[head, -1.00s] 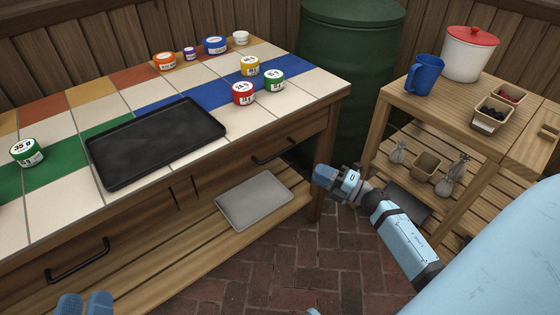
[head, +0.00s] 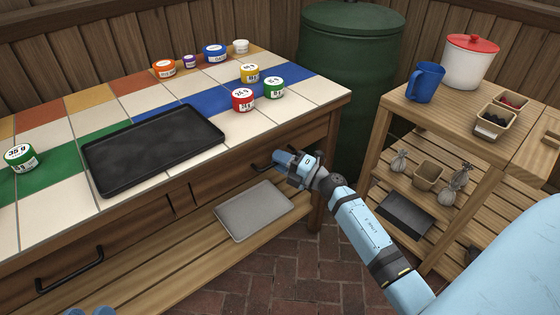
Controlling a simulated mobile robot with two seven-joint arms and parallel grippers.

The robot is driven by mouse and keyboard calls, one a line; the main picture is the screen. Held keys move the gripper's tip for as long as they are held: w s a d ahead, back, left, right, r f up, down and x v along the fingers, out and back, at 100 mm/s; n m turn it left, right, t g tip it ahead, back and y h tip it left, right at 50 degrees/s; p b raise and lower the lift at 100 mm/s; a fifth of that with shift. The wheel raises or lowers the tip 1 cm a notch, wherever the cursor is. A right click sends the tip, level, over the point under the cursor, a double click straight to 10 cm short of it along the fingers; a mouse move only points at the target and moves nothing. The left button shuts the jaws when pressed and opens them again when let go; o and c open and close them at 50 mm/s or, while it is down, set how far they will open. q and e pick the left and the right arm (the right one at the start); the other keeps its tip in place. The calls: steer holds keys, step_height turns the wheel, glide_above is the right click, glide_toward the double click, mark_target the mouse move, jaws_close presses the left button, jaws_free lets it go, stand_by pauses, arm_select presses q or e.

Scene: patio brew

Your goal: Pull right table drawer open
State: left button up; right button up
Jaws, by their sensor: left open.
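The right table drawer (head: 222,184) is a wooden front under the tiled tabletop and looks shut, flush with the table. Its dark bar handle (head: 261,163) is mostly hidden behind my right gripper (head: 283,160). The blue fingers of my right gripper are at the handle's right part; whether they touch it or close around it cannot be made out. My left gripper (head: 90,312) only shows its blue fingertips at the bottom left edge. It is open and well away from the drawer.
The tiled table holds a black tray (head: 153,149) and several labelled jars. A grey tray (head: 254,210) lies on the shelf below the right drawer. A left drawer handle (head: 69,270) shows. A green barrel (head: 352,75) and wooden cart (head: 440,107) stand right. Brick floor is clear in front.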

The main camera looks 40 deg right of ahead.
jaws_close()
arm_select(q)
step_height(320, 180, up, 6)
steer(key=f+t+p, duration=0.1)
steer(key=t+p, duration=0.1)
steer(key=p, duration=0.2)
steer(key=shift+a+f+n+g+y+p, duration=0.1)
steer(key=shift+a+f+g+y+p, duration=0.3)
steer(key=shift+f, duration=0.4)
steer(key=shift+a+f+n+g+y+p, duration=0.1)
steer(key=shift+a+f+g+y+p, duration=0.35)
steer(key=shift+f, duration=0.3)
steer(key=shift+a+f+n+g+y+p, duration=0.1)
steer(key=shift+a+f+g+y+p, duration=0.15)
steer(key=shift+f+p, duration=0.4)
arm_select(e)
steer(key=s+d, duration=0.2)
steer(key=s, duration=2.4)
steer(key=shift+s, duration=0.4)
arm_select(q)
steer(key=shift+f, duration=0.15)
arm_select(e)
steer(key=shift+d, duration=0.1)
jaws_free()
